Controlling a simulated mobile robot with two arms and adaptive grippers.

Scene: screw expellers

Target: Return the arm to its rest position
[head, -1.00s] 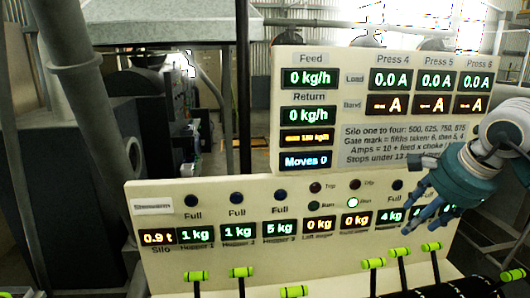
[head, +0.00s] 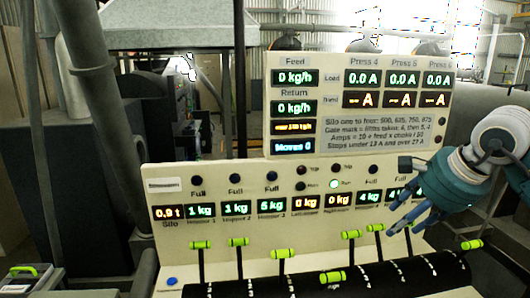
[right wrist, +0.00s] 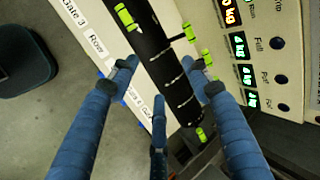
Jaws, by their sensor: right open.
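My right gripper (head: 408,218) is at the right of the head view, in front of the right end of the lower display panel (head: 240,180). Its blue fingers are spread and hold nothing. In the right wrist view the open fingers (right wrist: 160,85) reach over the black lever drum (right wrist: 165,60) and its white label strip (right wrist: 100,40). I cannot tell whether any finger touches the drum. Some right-hand displays are partly hidden behind the gripper. My left gripper does not show in either view.
Several levers with green handles (head: 282,253) rise from the black drum (head: 380,280) below the panel. The upper panel (head: 360,58) shows feed and press readings. A grey pipe (head: 95,90) and dark machinery stand at the left. A green-handled item (head: 24,271) is at lower left.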

